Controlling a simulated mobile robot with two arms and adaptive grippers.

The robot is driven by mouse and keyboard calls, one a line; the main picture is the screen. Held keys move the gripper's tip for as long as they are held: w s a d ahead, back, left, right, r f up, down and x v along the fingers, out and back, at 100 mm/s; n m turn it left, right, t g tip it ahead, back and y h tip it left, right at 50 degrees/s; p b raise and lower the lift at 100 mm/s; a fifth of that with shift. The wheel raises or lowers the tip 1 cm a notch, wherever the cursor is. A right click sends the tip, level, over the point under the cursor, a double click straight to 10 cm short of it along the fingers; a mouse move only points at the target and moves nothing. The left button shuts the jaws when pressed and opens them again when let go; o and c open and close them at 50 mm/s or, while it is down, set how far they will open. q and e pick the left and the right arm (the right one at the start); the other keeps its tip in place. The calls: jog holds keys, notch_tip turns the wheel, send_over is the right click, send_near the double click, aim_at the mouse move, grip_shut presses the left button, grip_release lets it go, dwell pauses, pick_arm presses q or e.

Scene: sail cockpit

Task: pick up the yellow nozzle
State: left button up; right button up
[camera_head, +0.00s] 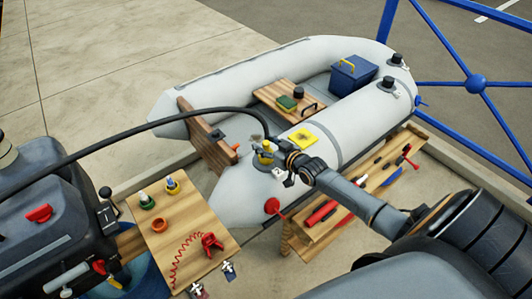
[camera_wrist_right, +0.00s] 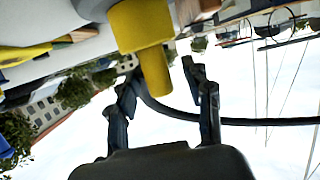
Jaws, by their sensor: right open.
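The yellow nozzle (camera_head: 265,157) is at the end of the black hose, beside the grey boat tube. In the right wrist view the yellow nozzle (camera_wrist_right: 140,27) is large and close, with its narrower stem reaching down between the finger tips. My right gripper (camera_head: 279,160) is right at the nozzle in the head view. In the right wrist view my right gripper (camera_wrist_right: 161,74) is open, with one finger on each side of the stem and visible gaps. I cannot tell if either finger touches it. My left gripper is not in view.
The black hose (camera_head: 150,124) arches across from the left. The grey inflatable boat (camera_head: 225,70) carries a blue box (camera_head: 353,77) and a yellow pad (camera_head: 303,138). Wooden benches with tools (camera_head: 345,205) and small bottles (camera_head: 147,200) stand in front. Blue railing (camera_head: 477,84) is at the right.

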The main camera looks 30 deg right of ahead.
grip_shut()
jog(key=shift+r, duration=0.1)
